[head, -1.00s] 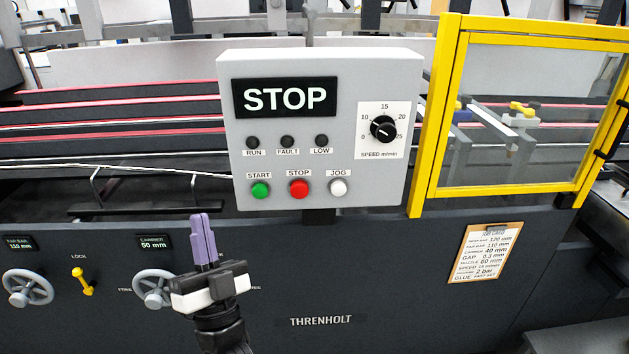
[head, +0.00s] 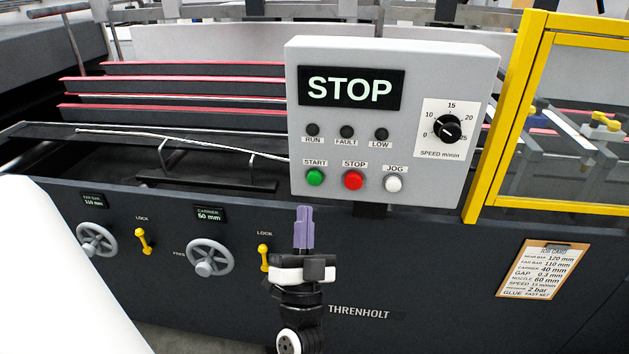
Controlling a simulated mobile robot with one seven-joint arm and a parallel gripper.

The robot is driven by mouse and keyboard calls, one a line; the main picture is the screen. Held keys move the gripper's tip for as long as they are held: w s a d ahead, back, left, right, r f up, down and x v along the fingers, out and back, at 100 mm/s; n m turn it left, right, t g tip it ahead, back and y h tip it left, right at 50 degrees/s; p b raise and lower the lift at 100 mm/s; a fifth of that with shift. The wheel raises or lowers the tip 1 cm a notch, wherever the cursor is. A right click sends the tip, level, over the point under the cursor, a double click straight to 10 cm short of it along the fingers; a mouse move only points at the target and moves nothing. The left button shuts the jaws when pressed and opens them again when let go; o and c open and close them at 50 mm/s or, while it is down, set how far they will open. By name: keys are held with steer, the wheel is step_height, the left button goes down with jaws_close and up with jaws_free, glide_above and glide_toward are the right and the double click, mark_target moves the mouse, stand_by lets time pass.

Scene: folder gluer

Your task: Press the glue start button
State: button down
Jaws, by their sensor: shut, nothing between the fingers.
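A grey control box (head: 470,80) stands on the machine in the head view. Its display (head: 350,88) reads STOP. Below are dark RUN, FAULT and LOW lamps. The bottom row has a green START button (head: 315,177), a red STOP button (head: 353,180) and a white JOG button (head: 393,183). No button labelled glue start is visible. My gripper (head: 304,212) points up just below the box, under the green START button, with its purple fingers shut and empty. It appears apart from the buttons.
A speed dial (head: 447,129) is on the box. A yellow-framed guard (head: 500,115) stands to the right. A job card (head: 541,268) hangs on the dark front panel. Handwheels (head: 208,257) and yellow lock levers (head: 144,240) are at lower left.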

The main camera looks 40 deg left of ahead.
mark_target(313, 174)
steer(key=w+a+b, duration=0.1)
steer(key=w+a, duration=0.2)
steer(key=w, duration=0.3)
steer(key=shift+a, duration=0.35)
steer(key=shift+w, duration=0.2)
stand_by(1.6)
steer(key=shift+w+a+b, duration=0.2)
steer(key=shift+w+b, duration=0.05)
steer(key=shift+b, duration=0.05)
steer(key=shift+w+a, duration=0.3)
steer(key=shift+w, duration=0.1)
stand_by(0.7)
stand_by(0.4)
steer(key=shift+s+d+p, duration=0.3)
steer(key=shift+s+d, duration=0.2)
steer(key=shift+s, duration=0.3)
steer(key=shift+s+d+p, duration=0.25)
steer(key=shift+s+d, duration=0.2)
steer(key=shift+s, duration=0.25)
steer(key=shift+s+d+p, duration=0.2)
steer(key=shift+s+d, duration=0.2)
steer(key=shift+s, duration=0.35)
steer(key=shift+s+d+p, duration=0.25)
steer(key=shift+s+d, duration=0.2)
steer(key=shift+s, duration=0.25)
